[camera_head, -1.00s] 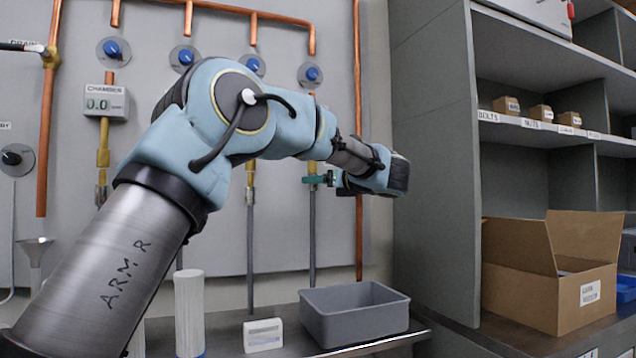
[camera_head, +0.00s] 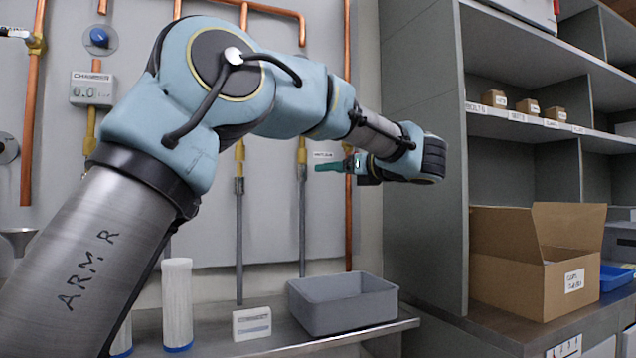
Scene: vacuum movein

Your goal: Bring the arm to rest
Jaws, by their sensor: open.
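My arm (camera_head: 215,85) reaches from the lower left up through a large blue-grey elbow joint, then right to a dark-capped wrist (camera_head: 432,158).
A grey bin (camera_head: 343,307), a white box (camera_head: 252,323) and a white cylinder (camera_head: 177,305) stand on the metal bench below. At right, the shelving (camera_head: 424,170) holds small boxes, and an open cardboard box (camera_head: 540,275) sits on its lower counter. Copper pipes line the wall.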

